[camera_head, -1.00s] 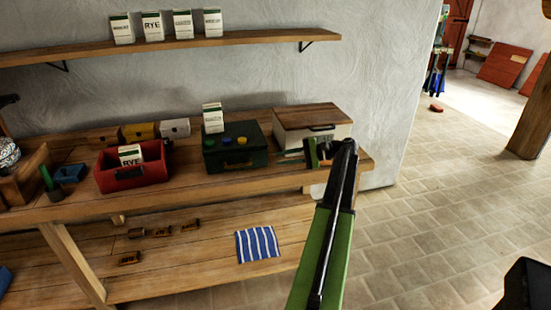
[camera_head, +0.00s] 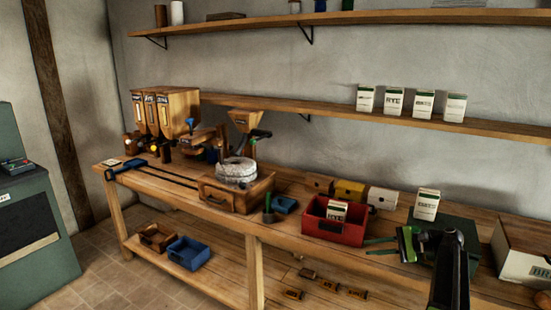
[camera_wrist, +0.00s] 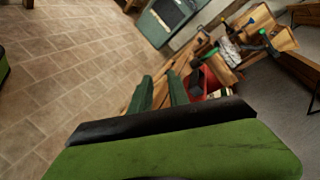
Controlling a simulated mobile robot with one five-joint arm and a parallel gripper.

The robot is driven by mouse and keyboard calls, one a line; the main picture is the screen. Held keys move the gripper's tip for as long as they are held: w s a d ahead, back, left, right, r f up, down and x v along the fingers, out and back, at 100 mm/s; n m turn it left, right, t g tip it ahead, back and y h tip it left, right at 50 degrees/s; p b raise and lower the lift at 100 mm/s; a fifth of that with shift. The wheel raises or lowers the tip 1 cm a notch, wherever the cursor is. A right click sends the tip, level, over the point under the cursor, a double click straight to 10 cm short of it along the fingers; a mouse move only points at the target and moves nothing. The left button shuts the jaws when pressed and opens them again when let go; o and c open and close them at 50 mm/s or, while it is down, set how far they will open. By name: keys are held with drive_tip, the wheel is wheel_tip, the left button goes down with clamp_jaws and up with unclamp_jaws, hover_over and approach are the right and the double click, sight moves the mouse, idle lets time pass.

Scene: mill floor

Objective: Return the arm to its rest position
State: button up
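My gripper (camera_head: 372,246) is at the lower right of the head view, at the end of my dark arm, with its fingers pointing left. It is in front of the bench, near the red box (camera_head: 334,229) and the dark green box (camera_head: 455,232), which my arm partly hides. In the wrist view the two green fingers of my gripper (camera_wrist: 162,80) stand apart with nothing between them. Whether the fingers touch the bench or a box cannot be told.
The wooden bench (camera_head: 290,235) carries a millstone (camera_head: 236,170) in a wooden tray, grain hoppers (camera_head: 165,115) and small boxes. White packets (camera_head: 394,100) stand on the wall shelf (camera_head: 310,110). A green cabinet (camera_head: 30,225) stands at left. Tiled floor (camera_wrist: 60,80) is clear in the wrist view.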

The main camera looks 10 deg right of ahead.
drive_tip(key=s+a+f+n+g+h+p, duration=0.2)
drive_tip(key=a+n+g, duration=0.15)
drive_tip(key=a, duration=1.35)
drive_tip(key=s+a+f+n+g+h+p, duration=0.2)
drive_tip(key=a+f+n+g+p, duration=0.15)
drive_tip(key=a, duration=1.35)
drive_tip(key=s+a+f+n+g+h, duration=0.1)
drive_tip(key=s+a+f+n+h, duration=0.1)
drive_tip(key=s+a+h, duration=0.3)
drive_tip(key=s+d+f+n+t+h, duration=0.1)
drive_tip(key=s+d+f+n+h, duration=0.1)
drive_tip(key=d, duration=0.6)
drive_tip(key=shift+s+d+f+n+h, duration=0.2)
drive_tip(key=shift+s+n+h, duration=0.3)
drive_tip(key=shift+n+h, duration=0.25)
